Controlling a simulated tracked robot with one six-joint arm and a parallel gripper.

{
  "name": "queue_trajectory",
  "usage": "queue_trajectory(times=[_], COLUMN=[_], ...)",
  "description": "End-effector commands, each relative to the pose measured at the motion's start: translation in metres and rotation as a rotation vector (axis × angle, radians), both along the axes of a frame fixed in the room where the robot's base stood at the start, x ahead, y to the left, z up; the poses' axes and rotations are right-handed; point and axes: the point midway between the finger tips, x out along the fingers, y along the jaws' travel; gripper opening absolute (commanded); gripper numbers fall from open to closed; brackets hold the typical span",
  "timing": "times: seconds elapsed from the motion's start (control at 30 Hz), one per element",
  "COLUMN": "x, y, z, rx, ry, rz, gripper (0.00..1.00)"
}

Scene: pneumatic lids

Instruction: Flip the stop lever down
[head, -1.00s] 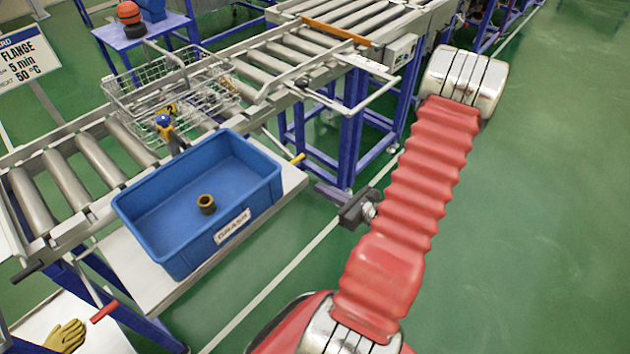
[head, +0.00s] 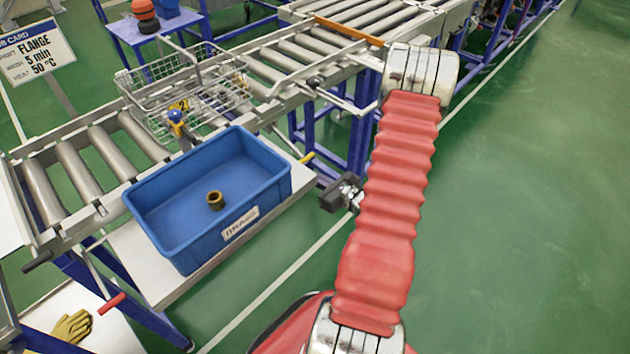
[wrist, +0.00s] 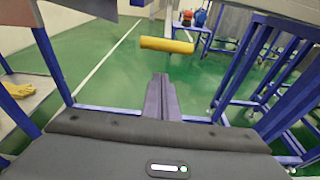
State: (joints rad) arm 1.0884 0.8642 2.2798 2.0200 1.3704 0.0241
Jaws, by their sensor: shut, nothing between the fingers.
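A yellow-handled lever (head: 307,158) sticks out from the conveyor's front side, just right of the blue bin; no label shows that it is the stop lever. In the wrist view a yellow bar (wrist: 167,45), apparently this handle, lies roughly level across the picture, beyond my fingertips. My gripper (wrist: 162,80) is shut and empty, its fingers pointing toward the bar with a gap between. In the head view my gripper (head: 328,199) is dark, small and partly hidden by my red arm, right of and nearer than the yellow handle.
The blue bin (head: 261,200) holds a brass-coloured ring (head: 215,200) and stands on a shelf before the roller conveyor (head: 70,175). A wire basket (head: 215,75) sits on the rollers. A red handle (head: 111,303) and a black handle (head: 37,260) project at left. Blue legs stand beyond my gripper.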

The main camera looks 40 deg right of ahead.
Motion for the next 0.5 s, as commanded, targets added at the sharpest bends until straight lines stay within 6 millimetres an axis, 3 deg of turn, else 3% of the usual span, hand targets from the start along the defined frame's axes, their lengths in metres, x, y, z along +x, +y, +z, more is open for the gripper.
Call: queue_trajectory(times=[0.23, 0.5], x=[-0.004, -0.005], y=[-0.001, -0.001], z=[0.023, 0.031], rx=[-0.002, 0.001], ry=[-0.001, 0.001], rz=[-0.001, -0.001], gripper=[0.00, 0.00])
